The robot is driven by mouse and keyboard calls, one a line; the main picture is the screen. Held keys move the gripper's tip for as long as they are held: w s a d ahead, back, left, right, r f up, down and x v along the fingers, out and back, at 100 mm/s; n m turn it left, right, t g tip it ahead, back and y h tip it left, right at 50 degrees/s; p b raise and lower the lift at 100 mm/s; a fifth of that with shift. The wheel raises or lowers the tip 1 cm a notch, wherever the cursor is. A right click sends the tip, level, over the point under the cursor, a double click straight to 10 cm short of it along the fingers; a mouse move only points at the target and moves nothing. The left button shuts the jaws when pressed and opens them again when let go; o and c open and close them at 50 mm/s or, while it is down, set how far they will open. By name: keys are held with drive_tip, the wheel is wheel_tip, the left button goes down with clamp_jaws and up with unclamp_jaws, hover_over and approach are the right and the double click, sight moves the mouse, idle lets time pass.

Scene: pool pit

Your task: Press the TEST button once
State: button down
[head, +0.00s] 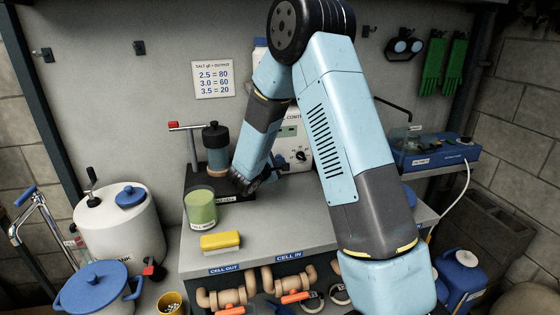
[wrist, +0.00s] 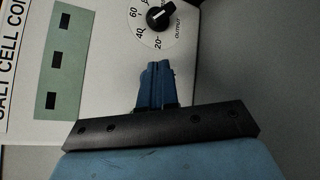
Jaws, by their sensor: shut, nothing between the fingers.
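The white salt cell control box (head: 290,128) stands at the back of the bench in the head view, partly hidden by my arm. The wrist view shows its face (wrist: 95,20) sideways, with a green display (wrist: 58,62) and a black output dial (wrist: 160,16). No TEST button can be made out in either view; my fingers cover part of the face. My gripper (wrist: 157,70) is shut and empty, its blue fingertips over the box face just below the dial in the picture. Whether they touch the face cannot be told.
A green cup (head: 201,212) and a yellow sponge (head: 220,241) are on the bench left of my arm. A dark stand with a cylinder (head: 214,150) is close by my wrist. A salt output chart (head: 213,78) hangs on the wall. A blue tray (head: 436,152) is at right.

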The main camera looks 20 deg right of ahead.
drive_tip(key=shift+w, duration=0.4)
idle(0.5)
drive_tip(key=shift+s, duration=0.9)
drive_tip(key=shift+s, duration=0.1)
drive_tip(key=shift+s, duration=2.4)
